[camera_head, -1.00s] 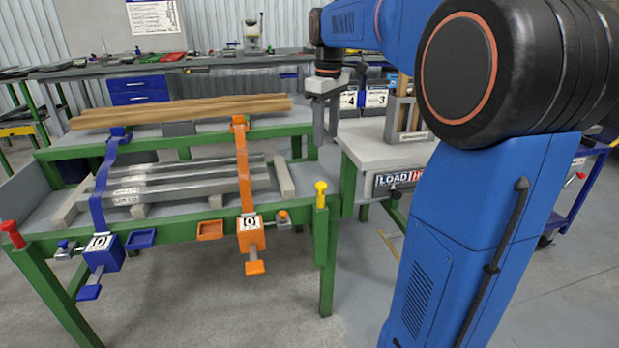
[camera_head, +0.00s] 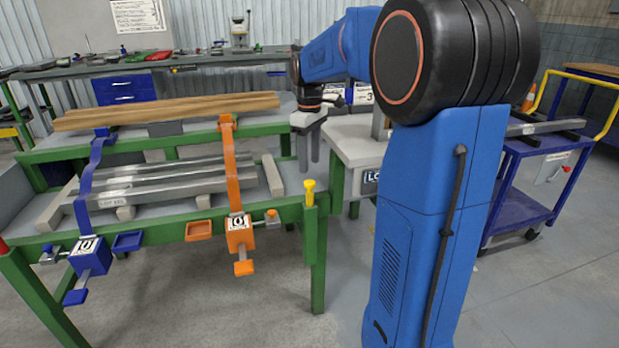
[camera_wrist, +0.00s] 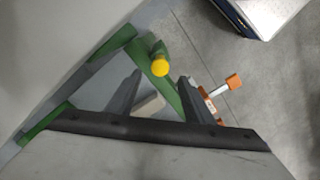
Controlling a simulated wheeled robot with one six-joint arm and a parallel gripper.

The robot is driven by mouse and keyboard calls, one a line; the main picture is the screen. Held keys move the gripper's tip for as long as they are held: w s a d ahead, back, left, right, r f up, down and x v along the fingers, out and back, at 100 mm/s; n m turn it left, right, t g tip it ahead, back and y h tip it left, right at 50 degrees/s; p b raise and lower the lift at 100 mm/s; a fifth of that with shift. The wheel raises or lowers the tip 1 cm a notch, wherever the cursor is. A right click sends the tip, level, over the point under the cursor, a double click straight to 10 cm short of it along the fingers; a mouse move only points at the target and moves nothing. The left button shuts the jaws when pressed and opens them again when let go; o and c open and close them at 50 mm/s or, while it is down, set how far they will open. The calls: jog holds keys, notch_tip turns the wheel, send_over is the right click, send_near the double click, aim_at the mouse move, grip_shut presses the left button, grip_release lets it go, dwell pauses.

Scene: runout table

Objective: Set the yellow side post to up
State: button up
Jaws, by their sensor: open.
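The yellow side post (camera_head: 309,233) is at the right front corner of the green-framed runout table. The knob also shows in the wrist view (camera_wrist: 159,67), seen from above, beyond and between my fingertips. My gripper (camera_head: 308,168) points down above the table's right end, behind the post and apart from it. In the wrist view my gripper (camera_wrist: 160,88) is open with nothing between its fingers.
An orange strap with a ratchet (camera_head: 240,234) and a blue strap with a ratchet (camera_head: 90,256) cross grey bars (camera_head: 175,188) on the table. A pale workbench (camera_head: 352,150) stands close on the right. A blue cart (camera_head: 520,190) is farther right. Floor in front is clear.

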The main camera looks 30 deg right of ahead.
aim_at(309, 182)
notch_tip(309, 182, down, 7)
jog(key=shift+r, duration=0.2)
dwell(0.3)
